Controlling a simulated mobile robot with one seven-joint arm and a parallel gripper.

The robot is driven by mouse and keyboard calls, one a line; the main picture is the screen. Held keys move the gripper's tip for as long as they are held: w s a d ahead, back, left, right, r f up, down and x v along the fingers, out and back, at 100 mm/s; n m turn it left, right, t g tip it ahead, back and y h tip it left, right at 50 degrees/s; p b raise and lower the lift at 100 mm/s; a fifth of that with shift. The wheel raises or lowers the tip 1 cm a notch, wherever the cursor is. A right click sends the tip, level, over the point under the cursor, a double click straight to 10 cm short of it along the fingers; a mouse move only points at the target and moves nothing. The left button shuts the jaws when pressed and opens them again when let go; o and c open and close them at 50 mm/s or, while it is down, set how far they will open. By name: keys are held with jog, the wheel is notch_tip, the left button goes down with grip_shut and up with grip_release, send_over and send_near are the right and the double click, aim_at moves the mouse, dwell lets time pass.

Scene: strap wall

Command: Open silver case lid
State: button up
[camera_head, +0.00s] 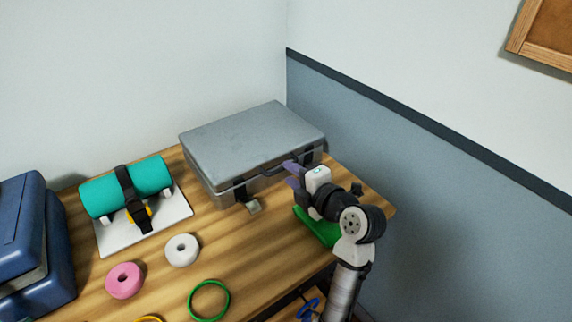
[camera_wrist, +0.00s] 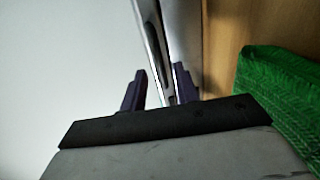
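The silver case (camera_head: 252,138) lies flat at the back of the wooden table, with its lid down. Its front carries a dark handle (camera_head: 283,168), a left latch (camera_head: 240,192) and a right latch (camera_head: 307,158). My gripper (camera_head: 289,174) is at the case's front, close to the handle, with its purple fingers spread apart. In the wrist view, the fingers (camera_wrist: 159,70) stand apart, with the silver case's edge (camera_wrist: 178,30) running ahead of them. I cannot tell whether they touch the case or the handle.
A green cloth-like item (camera_head: 318,228) lies under my arm. To the left are a teal roll on a white stand (camera_head: 168,222), a white ring (camera_head: 182,250), a pink ring (camera_head: 124,281), a green hoop (camera_head: 194,312) and a blue box (camera_head: 28,240). Walls stand behind and right.

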jog(key=shift+p+x, duration=0.3)
jog(key=shift+x, duration=1.3)
jog(key=shift+c, duration=0.2)
grip_shut()
